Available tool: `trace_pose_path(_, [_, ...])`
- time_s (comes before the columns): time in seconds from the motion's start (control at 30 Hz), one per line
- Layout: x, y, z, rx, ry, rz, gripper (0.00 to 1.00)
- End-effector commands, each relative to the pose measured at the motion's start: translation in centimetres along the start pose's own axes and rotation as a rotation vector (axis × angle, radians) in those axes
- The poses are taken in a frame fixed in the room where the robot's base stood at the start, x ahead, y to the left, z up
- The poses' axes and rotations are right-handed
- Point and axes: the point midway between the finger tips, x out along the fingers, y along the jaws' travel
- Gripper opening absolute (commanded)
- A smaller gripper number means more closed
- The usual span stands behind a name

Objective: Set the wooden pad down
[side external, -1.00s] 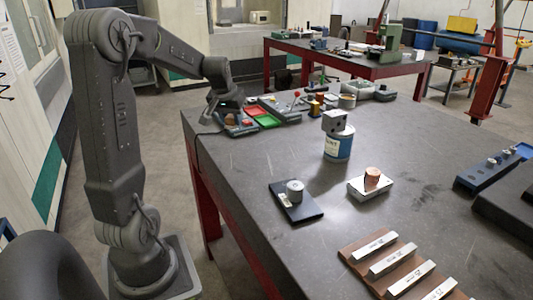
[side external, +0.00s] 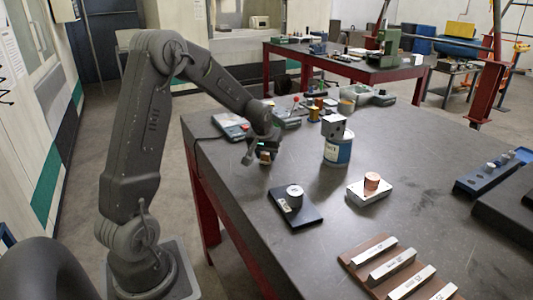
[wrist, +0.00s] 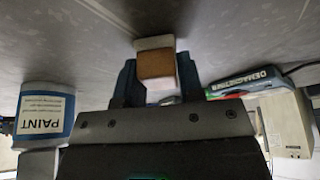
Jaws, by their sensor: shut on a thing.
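The wooden pad (wrist: 156,65) is a small brown block with pale sides, held between the two blue fingers of my gripper (wrist: 156,80) in the wrist view. In the side view the pad (side external: 265,157) shows as a small brown spot at the fingertips of my gripper (side external: 262,152), over the left part of the dark table (side external: 235,180). The gripper is shut on it. I cannot tell whether any gap is left between the pad and the table.
A paint can (side external: 337,153) with a grey metal block (side external: 333,126) on top stands right of my gripper.

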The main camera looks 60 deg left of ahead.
Motion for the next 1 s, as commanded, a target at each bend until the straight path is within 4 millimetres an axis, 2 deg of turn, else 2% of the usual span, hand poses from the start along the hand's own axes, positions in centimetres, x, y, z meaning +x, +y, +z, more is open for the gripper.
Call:
trace_pose_path(0.37, [0.4,0.0,0.1,0.0,0.0,0.0,0.12])
trace_pose_path(0.4, [0.3,0.0,0.1,0.0,0.001,0.0,0.39])
trace_pose_path(0.63, [0.3,0.0,0.1,0.0,0.0,0.0,0.61])
trace_pose_path(0.87, [0.2,0.0,0.1,0.0,0.001,0.0,0.61])
trace_pose_path(1.0, [-0.7,0.0,-0.1,-0.001,0.003,0.001,0.61])
